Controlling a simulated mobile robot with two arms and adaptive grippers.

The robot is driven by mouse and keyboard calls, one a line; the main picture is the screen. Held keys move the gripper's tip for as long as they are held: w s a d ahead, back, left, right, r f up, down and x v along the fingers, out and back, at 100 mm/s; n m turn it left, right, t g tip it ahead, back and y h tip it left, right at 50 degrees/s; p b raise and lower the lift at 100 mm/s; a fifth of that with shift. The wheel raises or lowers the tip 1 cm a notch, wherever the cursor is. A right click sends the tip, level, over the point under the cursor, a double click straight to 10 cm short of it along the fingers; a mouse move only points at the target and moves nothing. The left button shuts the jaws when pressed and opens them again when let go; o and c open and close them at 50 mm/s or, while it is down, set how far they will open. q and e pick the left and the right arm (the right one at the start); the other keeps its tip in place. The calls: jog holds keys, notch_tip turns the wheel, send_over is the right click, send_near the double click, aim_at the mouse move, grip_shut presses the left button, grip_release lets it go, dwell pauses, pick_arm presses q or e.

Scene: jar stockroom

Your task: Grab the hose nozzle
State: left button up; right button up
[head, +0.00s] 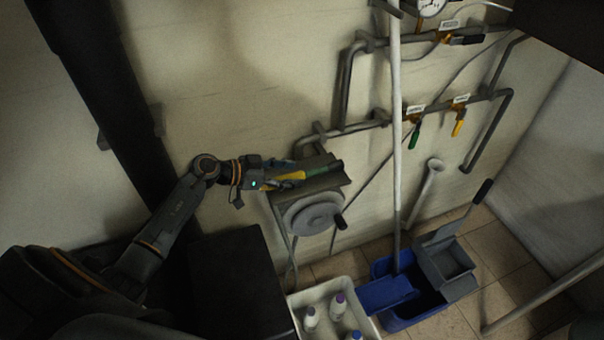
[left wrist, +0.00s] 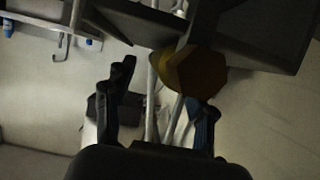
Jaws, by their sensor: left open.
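The hose nozzle (head: 318,173), yellow and green with a dark end, lies along the top of the grey bracket (head: 325,186) above the hose reel. My left gripper (head: 290,178) is open at the nozzle's yellow end, and its fingers partly overlap it in the head view. In the left wrist view, a dull yellow rounded end (left wrist: 192,72), likely the nozzle's, shows just beyond the right finger of my left gripper (left wrist: 165,105). I cannot tell whether the fingers touch it. My right gripper is not in view.
The grey hose reel (head: 312,215) hangs below the bracket. Wall pipes (head: 345,135) with green and yellow valve handles run behind. A blue mop bucket (head: 408,318) with a tall pole and a white crate of bottles (head: 295,300) stand below. A dark box (head: 235,285) stands left of the crate.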

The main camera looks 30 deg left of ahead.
aim_at(297, 173)
pick_arm(q)
jog(key=shift+x, duration=1.15)
jog(key=shift+w+d+f, duration=0.1)
jog(key=shift+w+d, duration=0.1)
jog(key=shift+w, duration=0.1)
jog(key=shift+c, duration=0.6)
jog(key=shift+s, duration=0.1)
jog(key=c, duration=0.4)
jog(key=shift+a, duration=0.1)
grip_shut()
pick_arm(e)
jog(key=shift+a+r, duration=0.15)
jog(key=shift+a, duration=0.55)
jog(key=shift+d, duration=0.2)
